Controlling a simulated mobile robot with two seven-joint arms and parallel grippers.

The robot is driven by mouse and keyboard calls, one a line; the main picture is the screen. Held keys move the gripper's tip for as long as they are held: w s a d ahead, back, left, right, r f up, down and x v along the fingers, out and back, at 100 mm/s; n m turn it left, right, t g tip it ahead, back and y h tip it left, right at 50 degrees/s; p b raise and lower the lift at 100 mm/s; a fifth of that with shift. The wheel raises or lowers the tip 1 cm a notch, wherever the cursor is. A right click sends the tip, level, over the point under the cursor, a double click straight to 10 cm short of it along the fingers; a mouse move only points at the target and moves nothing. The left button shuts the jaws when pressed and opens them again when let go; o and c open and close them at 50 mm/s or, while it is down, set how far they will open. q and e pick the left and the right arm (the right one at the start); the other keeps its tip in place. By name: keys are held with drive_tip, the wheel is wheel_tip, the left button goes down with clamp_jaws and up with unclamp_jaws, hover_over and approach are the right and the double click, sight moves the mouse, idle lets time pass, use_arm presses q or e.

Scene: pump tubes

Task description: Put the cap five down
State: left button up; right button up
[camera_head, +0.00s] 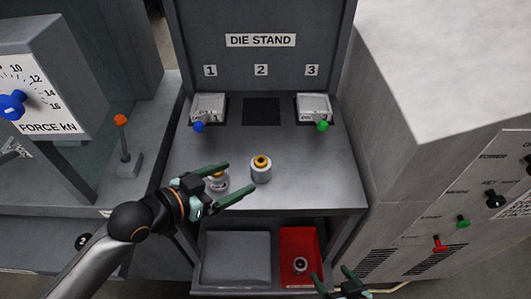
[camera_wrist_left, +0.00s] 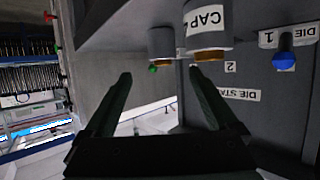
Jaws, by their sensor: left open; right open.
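Two short grey cylinders with brass-coloured tops stand on the die stand's table (camera_head: 325,190). The left cylinder (camera_head: 217,186) is partly hidden by my left gripper; the right one (camera_head: 261,172) stands clear. In the left wrist view, which is upside down, the nearer cylinder (camera_wrist_left: 208,28) reads "CAP", its number unreadable; the other cylinder (camera_wrist_left: 161,42) is farther. My left gripper (camera_head: 241,176) is open and empty beside the left cylinder; its fingers (camera_wrist_left: 158,75) also show in the wrist view. My right gripper (camera_head: 333,274) is open and empty at the bottom edge.
Numbered places run along the back: grey blocks with a blue knob (camera_head: 198,127) at 1 and a green knob (camera_head: 323,126) at 3, and a dark square (camera_head: 262,111) at 2.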

sight(255, 165)
use_arm(q)
drive_tip(key=shift+w+a, duration=0.15)
drive_tip(key=shift+w, duration=0.45)
drive_tip(key=x, duration=0.6)
drive_tip(key=shift+w+d, duration=0.15)
drive_tip(key=shift+d, duration=0.3)
drive_tip(key=shift+r+x, duration=0.1)
drive_tip(key=shift+x, duration=1.25)
drive_tip(key=shift+r+x, duration=0.15)
drive_tip(key=shift+x, duration=1.25)
drive_tip(key=shift+d, duration=0.15)
clamp_jaws()
